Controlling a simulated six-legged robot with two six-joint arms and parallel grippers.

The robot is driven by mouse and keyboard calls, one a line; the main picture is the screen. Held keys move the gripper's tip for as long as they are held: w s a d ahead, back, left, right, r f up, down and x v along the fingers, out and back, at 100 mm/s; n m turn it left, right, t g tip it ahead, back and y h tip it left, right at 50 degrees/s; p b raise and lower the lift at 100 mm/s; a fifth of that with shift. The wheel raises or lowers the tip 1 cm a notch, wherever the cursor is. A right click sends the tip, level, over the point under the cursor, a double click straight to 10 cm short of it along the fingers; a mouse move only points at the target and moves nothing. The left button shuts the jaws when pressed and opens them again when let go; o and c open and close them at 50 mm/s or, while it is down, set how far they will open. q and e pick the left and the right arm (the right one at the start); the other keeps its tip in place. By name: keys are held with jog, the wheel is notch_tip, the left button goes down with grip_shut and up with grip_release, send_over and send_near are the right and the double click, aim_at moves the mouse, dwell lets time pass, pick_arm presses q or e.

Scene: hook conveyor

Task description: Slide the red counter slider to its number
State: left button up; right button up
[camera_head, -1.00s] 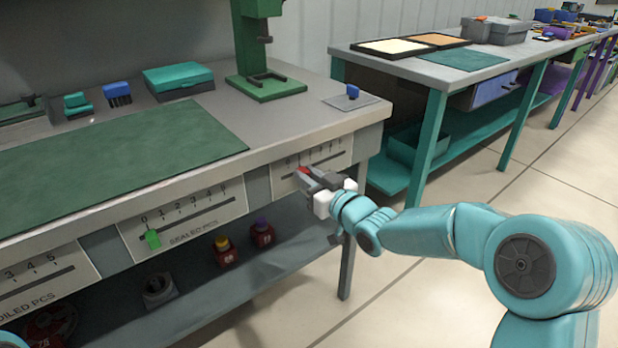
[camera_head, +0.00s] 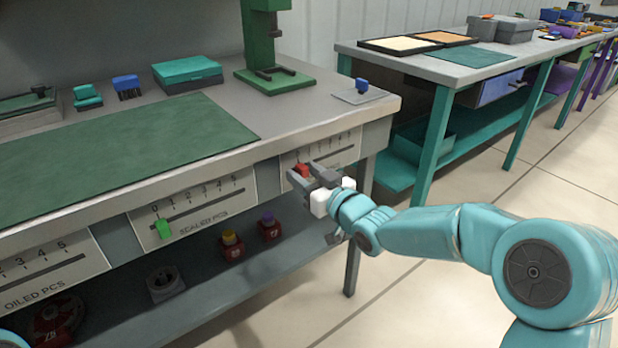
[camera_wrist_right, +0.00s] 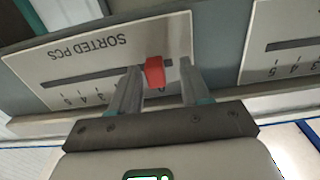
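The red counter slider (camera_head: 302,170) sits on the slot of the SORTED PCS panel (camera_head: 335,152), near its 0 end in the head view. It also shows in the right wrist view (camera_wrist_right: 154,71), where the panel (camera_wrist_right: 60,62) appears upside down. My right gripper (camera_head: 312,178) is at this panel, its fingers apart. In the wrist view the slider lies between the open fingertips (camera_wrist_right: 160,80), close to the left finger and clear of the right one. I cannot tell if the left finger touches it. The fingers and slider hide part of the scale. My left gripper is out of view.
A second counter (camera_head: 195,205) with a green slider (camera_head: 163,228) and an OILED PCS counter (camera_head: 50,268) are on the same bench front. The bench top overhangs just above. A shelf below holds red containers (camera_head: 232,246). Open floor lies to the right.

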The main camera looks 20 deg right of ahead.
jog(key=p+v, duration=0.1)
jog(key=v, duration=1.5)
jog(key=shift+p, duration=0.4)
jog(key=shift+s, duration=0.15)
jog(key=s+a+f+m+g, duration=0.1)
jog(key=a+f+g, duration=0.25)
jog(key=f, duration=0.85)
jog(key=s+a+f+m+g, duration=0.1)
jog(key=a+f+m+g, duration=0.2)
jog(key=f, duration=0.9)
jog(key=s+a+f+m+g+h, duration=0.1)
jog(key=s+a+f+g, duration=0.1)
jog(key=s+f+g, duration=0.5)
jog(key=s+a+f+m+g+h, duration=0.1)
jog(key=s+a+f+g, duration=0.15)
jog(key=s+f, duration=0.8)
notch_tip(320, 180, up, 29)
jog(key=s+p, duration=0.1)
jog(key=p, duration=2.6)
jog(key=shift+s+d+g, duration=0.25)
jog(key=shift+s+g, duration=0.05)
